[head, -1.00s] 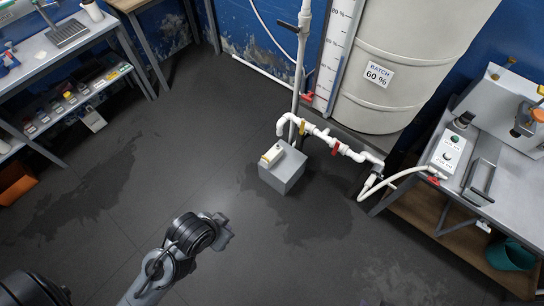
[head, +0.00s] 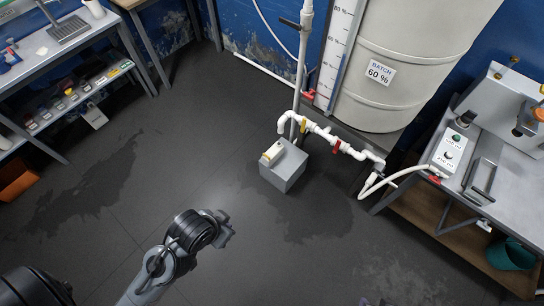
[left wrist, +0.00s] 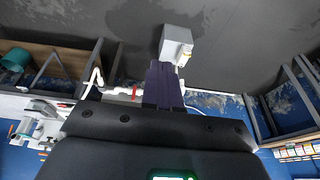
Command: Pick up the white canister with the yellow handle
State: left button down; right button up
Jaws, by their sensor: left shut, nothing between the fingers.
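No item is clearly a white canister with a yellow handle. Several small containers (head: 57,106) with coloured tops, one of them yellow, stand on the lower shelf at the left of the head view; they are too small to tell apart. A small white and yellow item (head: 271,152) sits on a grey block (head: 285,172) on the floor. My left gripper (head: 226,230) is over the open floor, apart from the block and shelf. In the left wrist view its dark fingers (left wrist: 165,68) are together and empty, with the grey block (left wrist: 177,40) beyond them.
A bench (head: 82,37) with shelves stands at the left. White pipework (head: 322,133) and a large drum (head: 405,60) are behind the block. A work table (head: 500,205) with a control box (head: 450,150) stands at the right.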

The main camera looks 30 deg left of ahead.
pick_arm(q)
jog(key=c, duration=1.8)
grip_release()
jog(key=o, duration=1.8)
